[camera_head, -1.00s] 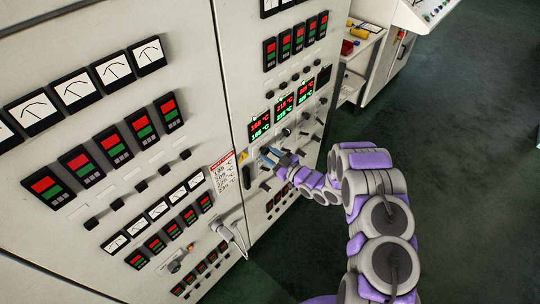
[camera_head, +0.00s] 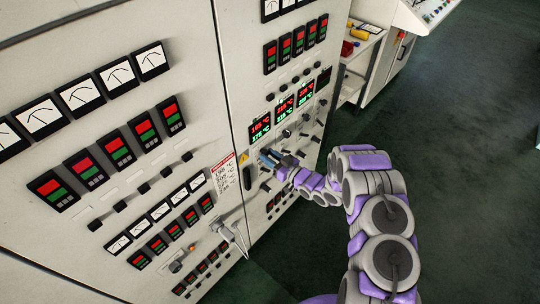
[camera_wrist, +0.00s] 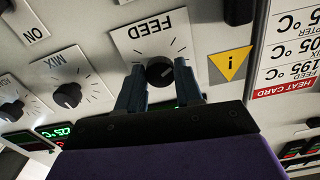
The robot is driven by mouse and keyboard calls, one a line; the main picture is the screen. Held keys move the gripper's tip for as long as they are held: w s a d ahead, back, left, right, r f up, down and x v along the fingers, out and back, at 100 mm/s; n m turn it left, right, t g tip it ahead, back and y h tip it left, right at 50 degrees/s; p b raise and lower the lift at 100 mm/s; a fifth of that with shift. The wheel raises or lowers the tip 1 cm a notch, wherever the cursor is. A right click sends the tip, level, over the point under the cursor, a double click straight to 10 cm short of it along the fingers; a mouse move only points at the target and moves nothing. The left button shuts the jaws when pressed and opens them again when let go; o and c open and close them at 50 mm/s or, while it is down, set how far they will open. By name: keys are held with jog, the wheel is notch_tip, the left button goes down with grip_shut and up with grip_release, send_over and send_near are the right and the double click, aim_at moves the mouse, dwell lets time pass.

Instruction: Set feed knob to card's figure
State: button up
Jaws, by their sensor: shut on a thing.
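The feed knob (camera_wrist: 159,72) is a round black knob under an upside-down FEED label in the wrist view. My gripper (camera_wrist: 160,82) is shut on it, one finger on each side. In the head view my gripper (camera_head: 270,160) is at the panel and hides the knob. The heat card (camera_head: 225,177) is white with a red heading, left of my gripper. In the wrist view the card (camera_wrist: 293,50) is upside down, cut off, and reads 195 °C beside its heading. The left temperature display (camera_head: 260,128) shows red over green, the green seemingly 175 °C.
The mix knob (camera_wrist: 67,95) and another black knob lie beside the feed knob. A yellow warning triangle (camera_wrist: 229,60) sits between knob and card. A black handle (camera_head: 247,177) is near my gripper. Open dark floor (camera_head: 470,170) lies right.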

jog(key=m+p, duration=0.2)
jog(key=m, duration=0.4)
jog(key=shift+m, duration=0.3)
jog(key=m+p, duration=0.1)
jog(key=m, duration=0.5)
dwell(0.4)
jog(key=o, duration=1)
jog(key=shift+d, duration=0.1)
jog(key=shift+o, duration=0.2)
jog(key=v, duration=1.7)
jog(key=shift+d+b, duration=0.2)
jog(key=shift+b, duration=0.25)
jog(key=shift+s+f, duration=0.1)
